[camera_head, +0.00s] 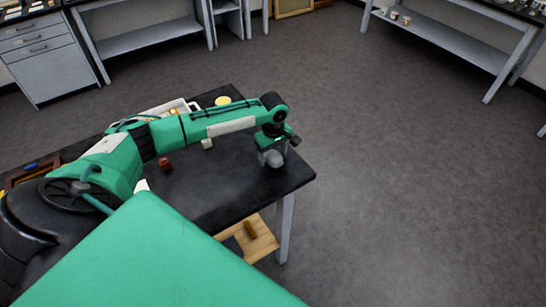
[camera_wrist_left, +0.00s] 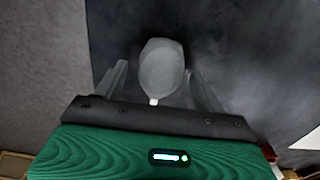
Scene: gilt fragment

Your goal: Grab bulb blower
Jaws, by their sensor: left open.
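The bulb blower (camera_wrist_left: 161,66) is a grey rounded bulb with a short white tip. In the left wrist view it lies between the two fingers of my left gripper (camera_wrist_left: 160,85), with dark gaps showing on both sides. In the head view the grey bulb blower (camera_head: 272,158) is on the black table near its right corner, directly below my left gripper (camera_head: 270,146). The gripper is open around or just above it; I cannot tell the exact height. My right gripper is not in view.
The black table (camera_head: 220,185) holds a small red object (camera_head: 164,164), a cream block (camera_head: 207,143), a yellow round item (camera_head: 223,101) and a white tray (camera_head: 165,108) behind my arm. A wooden board (camera_head: 262,240) shows below the table. Open floor lies to the right.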

